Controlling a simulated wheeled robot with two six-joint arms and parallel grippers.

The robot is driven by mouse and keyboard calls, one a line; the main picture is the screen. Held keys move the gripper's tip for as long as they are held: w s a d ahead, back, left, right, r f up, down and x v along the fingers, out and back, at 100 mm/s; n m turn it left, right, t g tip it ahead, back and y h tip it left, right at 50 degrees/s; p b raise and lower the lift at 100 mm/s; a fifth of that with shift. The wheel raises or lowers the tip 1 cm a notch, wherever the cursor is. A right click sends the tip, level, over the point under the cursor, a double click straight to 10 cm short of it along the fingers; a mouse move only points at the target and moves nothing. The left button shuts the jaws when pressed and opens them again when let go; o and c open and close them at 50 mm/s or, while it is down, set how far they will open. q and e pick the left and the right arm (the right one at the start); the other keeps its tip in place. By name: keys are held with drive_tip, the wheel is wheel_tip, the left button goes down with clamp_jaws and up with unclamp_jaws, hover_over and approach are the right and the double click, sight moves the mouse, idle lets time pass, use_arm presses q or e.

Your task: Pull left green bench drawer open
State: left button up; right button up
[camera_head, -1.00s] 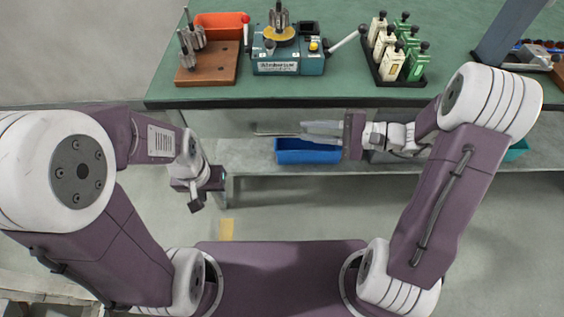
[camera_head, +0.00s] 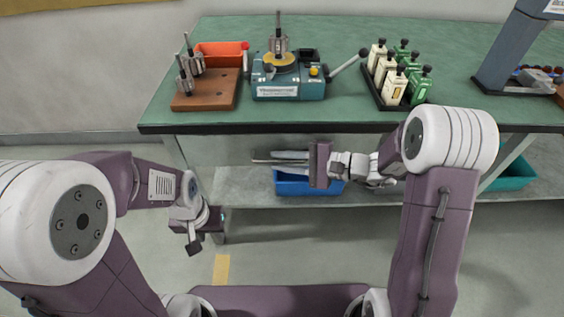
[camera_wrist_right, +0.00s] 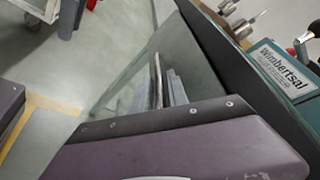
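The green-topped bench (camera_head: 340,104) spans the head view. Its drawer fronts lie under the overhanging top and do not show clearly there. A thin metal bar (camera_head: 262,161), probably a drawer handle, shows below the bench's front edge; a bar also shows in the right wrist view (camera_wrist_right: 157,78). My right gripper (camera_head: 284,155) points left under the edge, its fingers close beside the bar. In the right wrist view its grey fingers (camera_wrist_right: 175,90) lie alongside the bar; whether they grip it is unclear. My left gripper (camera_head: 207,236) hangs low near the bench's left end, away from the bar.
A blue bin (camera_head: 300,185) and a teal bin (camera_head: 512,176) sit on the lower shelf. On the benchtop stand a winding machine (camera_head: 288,88), a brown block (camera_head: 212,101), an orange tray (camera_head: 221,50) and a rack of bottles (camera_head: 385,101). The floor in front is clear.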

clamp_jaws()
idle(1.4)
